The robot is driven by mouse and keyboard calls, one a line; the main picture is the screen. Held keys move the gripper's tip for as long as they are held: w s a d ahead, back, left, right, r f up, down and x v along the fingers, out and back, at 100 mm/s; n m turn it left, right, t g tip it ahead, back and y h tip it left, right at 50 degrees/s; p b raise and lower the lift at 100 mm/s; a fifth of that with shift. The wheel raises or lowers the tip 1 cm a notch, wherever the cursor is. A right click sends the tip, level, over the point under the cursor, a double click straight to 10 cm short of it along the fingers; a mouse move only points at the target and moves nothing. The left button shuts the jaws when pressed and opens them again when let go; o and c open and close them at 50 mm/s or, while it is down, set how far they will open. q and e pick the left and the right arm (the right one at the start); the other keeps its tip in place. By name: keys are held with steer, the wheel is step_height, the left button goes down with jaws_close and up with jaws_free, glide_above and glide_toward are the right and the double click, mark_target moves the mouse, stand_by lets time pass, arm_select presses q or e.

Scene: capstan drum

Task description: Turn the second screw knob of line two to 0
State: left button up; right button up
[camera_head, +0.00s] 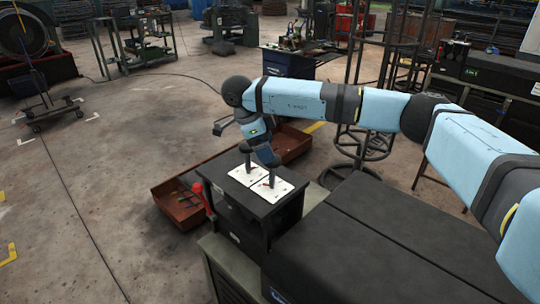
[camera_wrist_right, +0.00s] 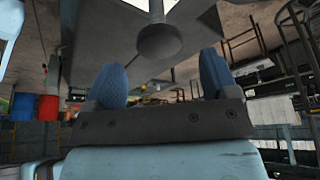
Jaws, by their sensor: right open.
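Two white plates (camera_head: 249,173) lie side by side on top of a black cabinet (camera_head: 240,205), each with an upright dark control. One dark control (camera_head: 245,155) shows on the farther plate; the control on the nearer plate (camera_head: 273,189) is partly covered by my right gripper (camera_head: 263,148). In the right wrist view a dark round-ended knob (camera_wrist_right: 158,41) on a shaft stands beyond my right gripper (camera_wrist_right: 164,80). Its two blue fingers are apart with nothing between them. Scale marks and line labels are too small to read. My left gripper is not in view.
A red-handled lever (camera_head: 201,192) stands at the cabinet's left side. A rusty brown tray (camera_head: 180,212) lies on the left, with another brown box (camera_head: 290,143) behind. A long black surface (camera_head: 350,250) fills the front right. Open floor lies to the left.

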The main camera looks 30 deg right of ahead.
steer(key=v, duration=1)
steer(key=shift+r, duration=0.15)
